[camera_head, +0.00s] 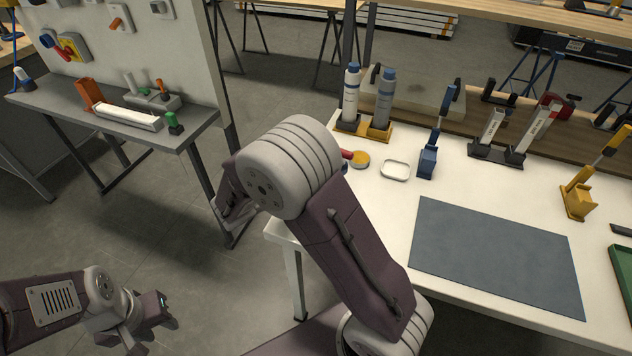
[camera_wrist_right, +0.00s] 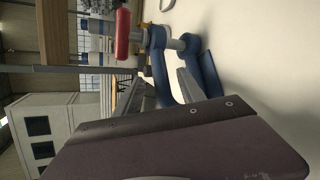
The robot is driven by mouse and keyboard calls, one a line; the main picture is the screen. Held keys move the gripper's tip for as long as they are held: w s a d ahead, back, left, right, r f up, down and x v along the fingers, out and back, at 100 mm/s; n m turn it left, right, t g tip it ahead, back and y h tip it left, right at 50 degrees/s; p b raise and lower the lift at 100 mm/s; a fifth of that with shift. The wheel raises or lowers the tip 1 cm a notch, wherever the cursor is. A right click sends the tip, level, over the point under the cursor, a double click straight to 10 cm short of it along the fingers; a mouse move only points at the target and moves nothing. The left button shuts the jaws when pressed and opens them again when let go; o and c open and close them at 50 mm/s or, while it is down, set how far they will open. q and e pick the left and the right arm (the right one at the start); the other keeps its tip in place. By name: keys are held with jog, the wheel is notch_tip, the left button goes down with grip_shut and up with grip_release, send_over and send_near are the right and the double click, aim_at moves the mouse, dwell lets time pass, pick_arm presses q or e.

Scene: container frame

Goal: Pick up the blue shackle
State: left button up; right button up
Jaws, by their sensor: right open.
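The blue shackle (camera_wrist_right: 158,62) shows in the right wrist view as a blue body with a bare metal pin and a red end. It lies on the white table. In the head view only a red bit (camera_head: 346,155) that looks like its end shows, and my right arm hides the rest. My right gripper (camera_wrist_right: 158,88) is open, its fingertips close to the shackle and on either side of part of it. I cannot tell whether they touch. My left gripper (camera_head: 154,315) is at the lower left, away from the table, and whether it is open is unclear.
The white table (camera_head: 385,215) carries a yellow round item (camera_head: 360,160), a white tray (camera_head: 395,170), a blue holder (camera_head: 428,163), two bottles (camera_head: 382,100) and a grey mat (camera_head: 495,255). Its left edge is near my right arm. A grey bench (camera_head: 160,135) stands at the far left.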

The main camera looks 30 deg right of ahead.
jog(key=x, duration=0.6)
jog(key=shift+s+d+f, duration=0.1)
jog(key=shift+s+d, duration=0.1)
jog(key=shift+d, duration=0.15)
jog(key=shift+a, duration=0.1)
grip_shut()
dwell(1.0)
